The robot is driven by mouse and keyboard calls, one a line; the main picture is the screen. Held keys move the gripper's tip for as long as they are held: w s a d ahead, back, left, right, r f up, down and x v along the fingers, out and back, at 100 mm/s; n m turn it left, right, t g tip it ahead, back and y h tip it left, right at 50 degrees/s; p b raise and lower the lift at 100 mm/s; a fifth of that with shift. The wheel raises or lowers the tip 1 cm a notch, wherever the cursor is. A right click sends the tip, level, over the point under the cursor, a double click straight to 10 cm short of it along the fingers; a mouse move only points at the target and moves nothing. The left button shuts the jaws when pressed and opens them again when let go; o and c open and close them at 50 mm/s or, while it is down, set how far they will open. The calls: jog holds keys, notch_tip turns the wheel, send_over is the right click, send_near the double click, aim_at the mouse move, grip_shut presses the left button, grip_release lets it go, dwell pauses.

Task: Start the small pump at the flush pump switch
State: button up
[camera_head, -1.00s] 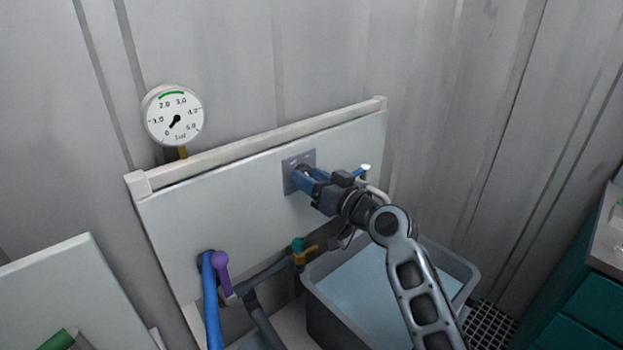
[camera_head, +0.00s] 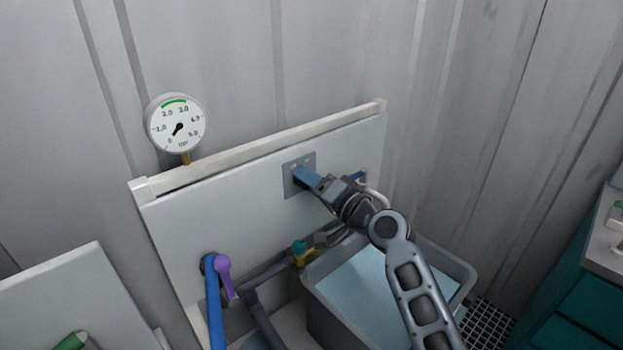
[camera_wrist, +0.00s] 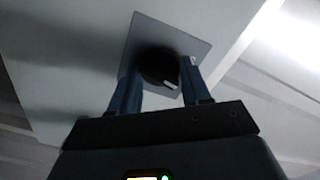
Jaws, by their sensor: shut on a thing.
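The flush pump switch is a round black knob (camera_wrist: 160,66) on a square grey plate, with a pale mark near its lower right edge. The plate (camera_head: 290,186) is fixed to the upper right of the pale panel in the head view. It also shows in the wrist view (camera_wrist: 138,28). My gripper (camera_wrist: 158,78) has one blue finger on each side of the knob and is shut on it. In the head view my gripper (camera_head: 298,174) reaches the plate from the lower right and hides the knob.
A round gauge (camera_head: 177,123) is above the panel, its needle pointing lower left. A purple-handled valve (camera_head: 224,275), a blue hose (camera_head: 212,315) and a teal valve (camera_head: 299,249) are below. A grey water-filled tub (camera_head: 325,305) stands under my arm. Teal drawers (camera_head: 590,310) are at right.

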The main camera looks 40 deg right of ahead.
jog(key=shift+m+p, duration=0.55)
jog(key=shift+m, duration=1.15)
jog(key=o, duration=1.1)
jog(key=shift+c, duration=0.2)
jog(key=shift+s, duration=0.15)
jog(key=s+b, duration=0.1)
jog(key=s, duration=0.6)
jog(key=shift+s+b, duration=0.3)
